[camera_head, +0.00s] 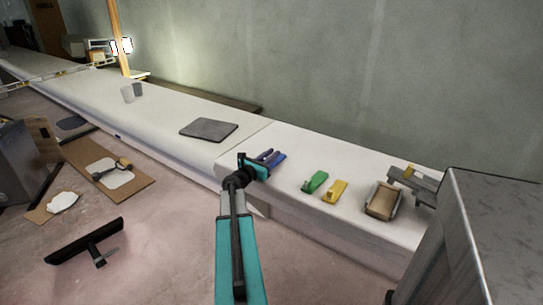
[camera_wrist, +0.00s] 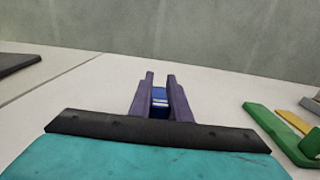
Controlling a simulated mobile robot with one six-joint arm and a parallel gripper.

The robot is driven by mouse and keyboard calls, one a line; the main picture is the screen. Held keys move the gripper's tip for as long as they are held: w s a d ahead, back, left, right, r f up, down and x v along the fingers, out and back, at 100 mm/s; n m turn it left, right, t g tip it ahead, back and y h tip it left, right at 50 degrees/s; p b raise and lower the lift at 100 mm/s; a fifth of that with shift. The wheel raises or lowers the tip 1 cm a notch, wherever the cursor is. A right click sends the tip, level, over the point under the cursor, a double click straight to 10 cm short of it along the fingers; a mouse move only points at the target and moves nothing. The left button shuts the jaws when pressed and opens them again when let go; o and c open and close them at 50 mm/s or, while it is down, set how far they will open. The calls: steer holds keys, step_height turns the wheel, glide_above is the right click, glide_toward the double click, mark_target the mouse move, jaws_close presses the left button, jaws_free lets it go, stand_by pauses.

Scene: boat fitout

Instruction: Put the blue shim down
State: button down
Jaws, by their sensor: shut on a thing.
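The blue shim (camera_wrist: 159,98) sits between the two dark purple fingers of my gripper (camera_wrist: 161,84) in the wrist view. In the head view my gripper (camera_head: 266,157) is over the white bench top, near its front edge, and the blue shim (camera_head: 278,161) shows as a small blue piece at the fingers. My gripper is shut on it. Most of the shim is hidden by the fingers. I cannot tell whether the shim touches the bench. A green shim (camera_head: 314,181) and a yellow shim (camera_head: 335,190) lie on the bench to the right.
A dark flat pad (camera_head: 209,129) lies on the bench to the left. A small open tray (camera_head: 370,209) and a grey clamp-like tool (camera_head: 424,187) are at the right, beside a grey metal box (camera_head: 480,230). The bench is clear between pad and gripper.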

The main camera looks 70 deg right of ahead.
steer(key=c, duration=1.7)
jaws_free()
steer(key=shift+o, duration=0.2)
steer(key=shift+a+r, duration=0.1)
steer(key=v, duration=1)
steer(key=shift+a, duration=0.4)
steer(key=shift+w+a, duration=0.2)
steer(key=shift+a, duration=0.25)
